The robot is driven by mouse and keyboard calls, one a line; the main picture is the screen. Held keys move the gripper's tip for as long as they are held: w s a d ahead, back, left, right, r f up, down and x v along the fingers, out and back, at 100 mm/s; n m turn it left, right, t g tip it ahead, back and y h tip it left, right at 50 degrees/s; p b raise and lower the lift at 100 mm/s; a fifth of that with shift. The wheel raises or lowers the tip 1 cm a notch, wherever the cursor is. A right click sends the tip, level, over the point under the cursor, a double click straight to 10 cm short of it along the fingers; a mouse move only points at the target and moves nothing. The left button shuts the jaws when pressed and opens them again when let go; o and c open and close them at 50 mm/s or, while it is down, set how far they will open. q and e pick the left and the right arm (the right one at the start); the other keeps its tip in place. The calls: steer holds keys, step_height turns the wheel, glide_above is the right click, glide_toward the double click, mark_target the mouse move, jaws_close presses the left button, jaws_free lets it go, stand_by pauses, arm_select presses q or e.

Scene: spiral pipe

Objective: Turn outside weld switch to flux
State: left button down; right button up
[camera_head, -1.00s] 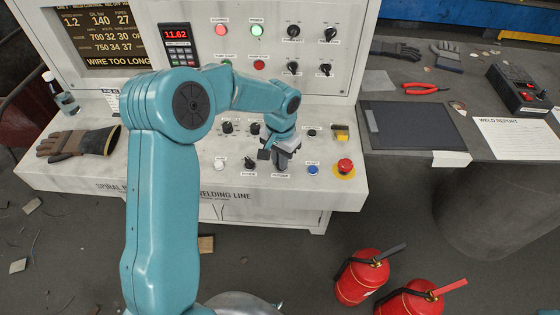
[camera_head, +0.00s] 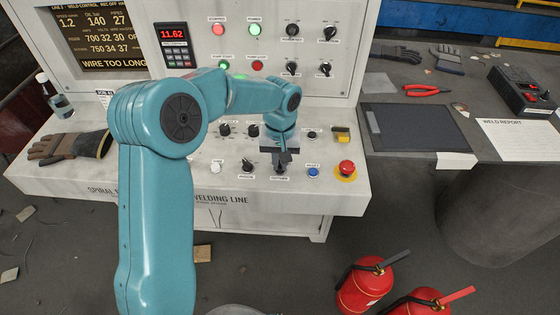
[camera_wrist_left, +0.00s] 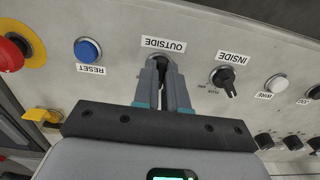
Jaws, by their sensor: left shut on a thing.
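The outside weld switch (camera_wrist_left: 177,61) is a black rotary knob on the pale console's sloped lower panel, beside its "OUTSIDE" label. My left gripper (camera_wrist_left: 166,77) is shut on this knob; its two grey fingers stand at either side of it and hide most of it, so the pointer direction cannot be told. In the head view my left gripper (camera_head: 280,162) reaches down onto the front row of controls. The inside switch (camera_wrist_left: 224,80), a similar black knob with "FLUX" printed by it, sits beside it. My right gripper is in neither view.
A blue reset button (camera_head: 313,172) and a red emergency button (camera_head: 346,168) on a yellow base sit to the right. More knobs (camera_head: 225,130) stand behind. Work gloves (camera_head: 70,147) lie at the console's left. Red fire extinguishers (camera_head: 370,285) stand on the floor.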

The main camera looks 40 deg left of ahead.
mark_target(280, 165)
arm_select(q)
steer(key=shift+w+r, duration=0.15)
steer(key=c, duration=1.2)
jaws_free()
step_height(280, 165, up, 16)
steer(key=shift+r+p, duration=0.1)
steer(key=shift+p, duration=0.35)
